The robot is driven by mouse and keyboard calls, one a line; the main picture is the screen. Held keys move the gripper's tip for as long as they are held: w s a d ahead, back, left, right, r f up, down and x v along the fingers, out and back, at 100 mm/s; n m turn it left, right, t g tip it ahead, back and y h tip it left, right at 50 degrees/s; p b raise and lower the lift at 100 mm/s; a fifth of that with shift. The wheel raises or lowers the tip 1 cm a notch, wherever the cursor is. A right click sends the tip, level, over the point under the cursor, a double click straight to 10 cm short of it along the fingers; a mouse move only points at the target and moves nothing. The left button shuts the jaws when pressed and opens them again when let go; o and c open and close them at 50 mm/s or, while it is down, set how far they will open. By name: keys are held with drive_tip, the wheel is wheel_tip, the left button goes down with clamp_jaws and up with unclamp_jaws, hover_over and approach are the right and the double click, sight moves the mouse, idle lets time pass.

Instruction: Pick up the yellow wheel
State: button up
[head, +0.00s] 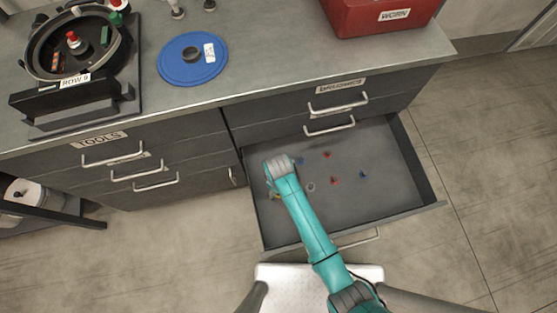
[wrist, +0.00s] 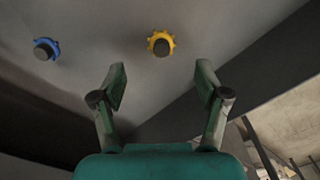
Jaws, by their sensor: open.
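The yellow wheel (wrist: 161,42) is a small toothed ring with a dark hub. It lies on the floor of the open drawer, near the drawer's left side in the head view, where a bit of yellow (head: 277,197) shows beside my arm. My gripper (wrist: 162,82) is open and empty. In the wrist view the wheel appears beyond the fingertips, roughly centred between them and apart from both. In the head view my wrist hides most of the gripper.
A blue wheel (wrist: 46,48) lies left of the yellow one in the wrist view. Several small red, blue and pale wheels lie spread over the drawer floor. The drawer (head: 385,203) has low walls around it. The counter (head: 270,70) above holds a red bin (head: 375,18) and a blue disc (head: 175,68).

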drive_tip(key=shift+s+f, duration=0.15)
drive_tip(key=shift+f, duration=2.45)
drive_tip(key=c, duration=1.4)
